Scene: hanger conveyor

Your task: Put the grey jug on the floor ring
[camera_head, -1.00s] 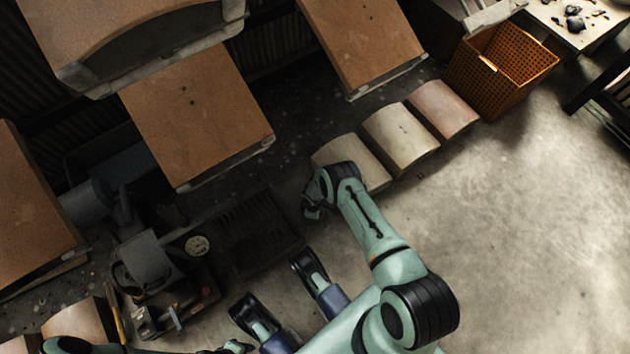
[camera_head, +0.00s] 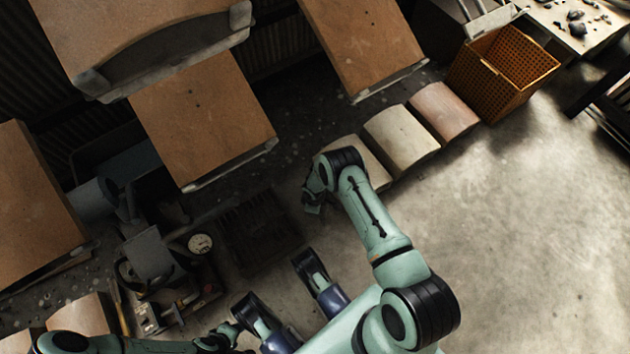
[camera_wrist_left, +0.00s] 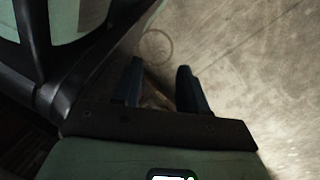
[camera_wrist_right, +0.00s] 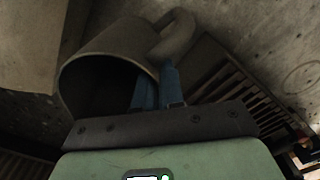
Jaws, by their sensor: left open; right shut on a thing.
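The grey jug (camera_wrist_right: 110,48) shows in the right wrist view, tilted with its dark mouth toward the camera and its curved handle at the upper right. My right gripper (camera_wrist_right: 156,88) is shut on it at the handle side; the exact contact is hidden. In the head view my right gripper (camera_head: 312,205) is mostly behind its wrist, and the jug cannot be made out there. The floor ring (camera_wrist_left: 157,45) is a thin circle on the concrete, also at the right edge of the right wrist view (camera_wrist_right: 302,78). My left gripper (camera_wrist_left: 160,85) is open and empty above the floor.
A dark slatted grate (camera_head: 258,232) lies on the floor left of my right gripper. A machine with a dial (camera_head: 200,244) stands further left. Curved pale panels (camera_head: 400,138) and an orange basket (camera_head: 503,72) line the back. Open floor (camera_head: 520,210) spreads at the right.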

